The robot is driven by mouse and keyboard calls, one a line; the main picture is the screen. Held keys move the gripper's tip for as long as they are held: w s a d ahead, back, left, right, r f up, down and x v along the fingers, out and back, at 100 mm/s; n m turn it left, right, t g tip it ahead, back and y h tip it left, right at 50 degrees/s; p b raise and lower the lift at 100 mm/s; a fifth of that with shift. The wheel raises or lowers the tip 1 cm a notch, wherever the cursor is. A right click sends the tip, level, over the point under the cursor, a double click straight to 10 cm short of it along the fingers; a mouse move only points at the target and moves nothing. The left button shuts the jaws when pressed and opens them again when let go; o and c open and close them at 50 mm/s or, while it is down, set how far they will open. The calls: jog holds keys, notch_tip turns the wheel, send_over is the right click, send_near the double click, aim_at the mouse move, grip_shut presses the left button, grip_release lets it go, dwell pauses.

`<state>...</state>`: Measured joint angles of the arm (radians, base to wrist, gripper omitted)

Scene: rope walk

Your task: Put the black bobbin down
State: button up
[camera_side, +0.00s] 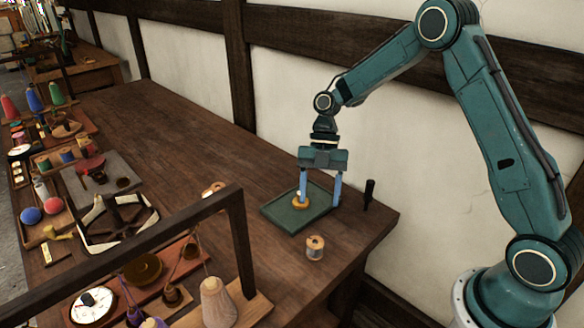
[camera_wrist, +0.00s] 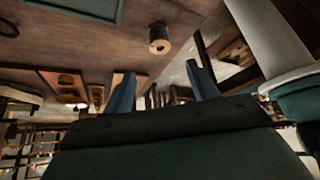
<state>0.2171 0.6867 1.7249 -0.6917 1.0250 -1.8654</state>
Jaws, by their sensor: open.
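A slim black upright object (camera_side: 369,194), which looks like the black bobbin, stands on the table just right of the green tray (camera_side: 283,222). My gripper (camera_side: 320,203) points down over the tray. Its two blue fingers are spread wide with nothing between them. They also show in the wrist view (camera_wrist: 160,85). The black object is outside the fingers, to the right and apart from them. A small yellow piece (camera_side: 300,202) is on the tray by the left finger; whether they touch I cannot tell. The tray's edge shows in the wrist view (camera_wrist: 85,14).
A wooden-ended spool (camera_side: 315,247) stands in front of the tray; a spool also shows in the wrist view (camera_wrist: 159,39). A dark wooden frame (camera_side: 150,246) crosses the front left. Crowded trays fill the left side. The table behind the tray (camera_side: 185,130) is clear.

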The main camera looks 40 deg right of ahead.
jog(key=shift+r, duration=0.1)
jog(key=s+a+r+m+t+h, duration=0.1)
jog(key=s+r+m+t, duration=0.1)
jog(key=s+r+m, duration=0.5)
jog(key=s+r+m+t+h, duration=0.25)
jog(key=r+m, duration=0.25)
jog(key=r, duration=0.4)
jog(key=s+d+r+m+t, duration=0.1)
jog(key=s+m+t, duration=0.1)
jog(key=s+m, duration=0.4)
jog(key=s+d+r+m+t+h, duration=0.1)
jog(key=s+r+m+t, duration=0.1)
jog(key=s+m, duration=0.5)
jog(key=shift+s+d+r+t, duration=0.2)
jog(key=shift+s+d+t, duration=0.15)
jog(key=shift+s, duration=0.25)
